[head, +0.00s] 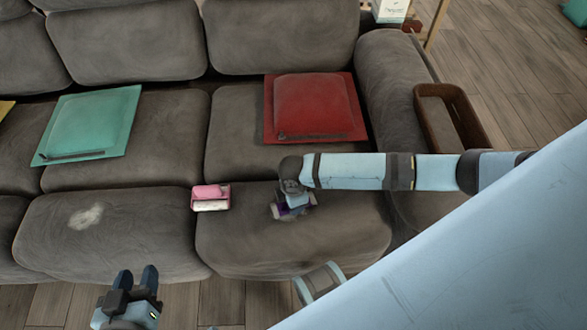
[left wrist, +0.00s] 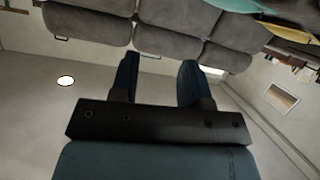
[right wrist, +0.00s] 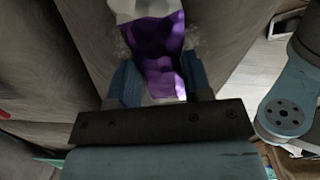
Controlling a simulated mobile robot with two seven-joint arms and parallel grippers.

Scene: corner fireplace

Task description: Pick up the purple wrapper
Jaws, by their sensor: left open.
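The purple wrapper (head: 280,211) lies on the grey sofa's right front seat, mostly hidden beneath my right gripper (head: 292,203). In the right wrist view the wrapper (right wrist: 160,60) is purple with a whitish far end. Its near end shows between the spread fingers of my right gripper (right wrist: 160,85); I cannot tell whether they touch it. My left gripper (head: 138,273) is open and empty, low in front of the sofa. Its spread fingers (left wrist: 157,80) also show in the left wrist view, with nothing between them.
A pink and white item (head: 210,198) lies on the seat left of the wrapper. A red cushion (head: 312,105) and a green cushion (head: 90,125) lie farther back. A brown open tray (head: 422,118) is at the sofa's right arm. Wooden floor shows in front.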

